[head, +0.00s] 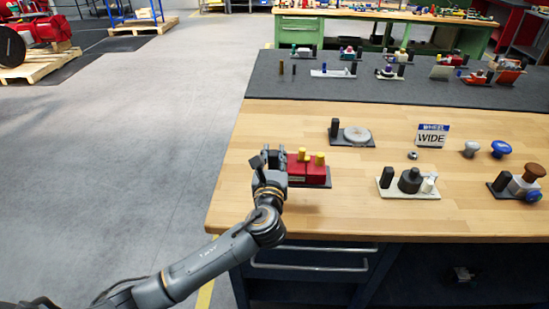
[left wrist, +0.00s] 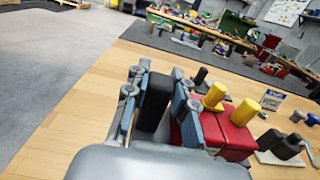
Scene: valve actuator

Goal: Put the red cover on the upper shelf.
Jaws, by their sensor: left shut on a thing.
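The red cover (head: 308,172) is made of red blocks with two yellow knobs on top, on a dark base plate at the left front of the wooden bench. It also shows in the left wrist view (left wrist: 225,137), just right of the fingers. My left gripper (head: 273,157) is at the cover's left side. In the left wrist view its fingers (left wrist: 158,88) are shut on an upright black post (left wrist: 154,103) beside the red blocks. I cannot tell whether the plate is lifted. The upper shelf (head: 270,100) is the dark grey raised surface at the back. My right gripper is not in view.
A grey disc plate (head: 357,135) with a black post stands behind the cover. A "WHEEL WIDE" sign (head: 431,136), a white-plate assembly (head: 409,184) and several knobs are to the right.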

